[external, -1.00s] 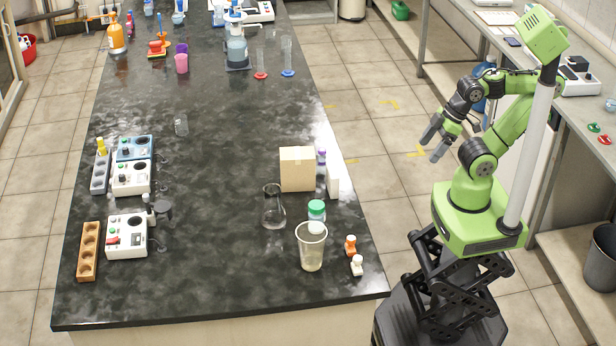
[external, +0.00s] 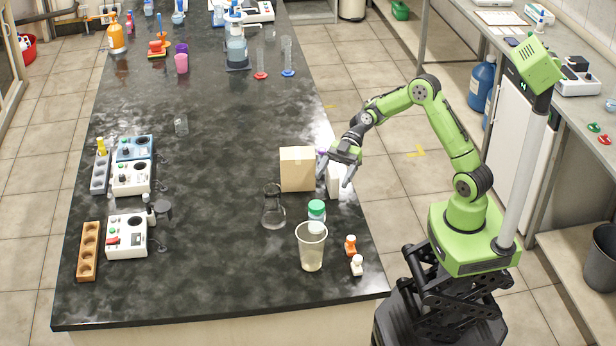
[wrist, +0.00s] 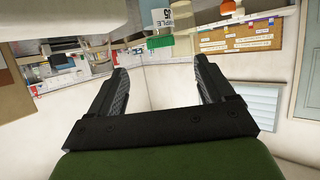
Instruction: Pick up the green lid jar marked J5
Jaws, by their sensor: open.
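The green-lid jar (external: 317,208) stands upright near the bench's right edge, partly hidden by a clear beaker in front of it. In the wrist view its green lid (wrist: 160,42) and white label (wrist: 162,18) show beyond the fingers, turned sideways; I cannot read the label surely.
A clear beaker (external: 311,254) with pale liquid stands right in front of the jar. An Erlenmeyer flask (external: 273,212) is to its left. Orange (external: 350,245) and white (external: 357,265) small bottles stand right.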

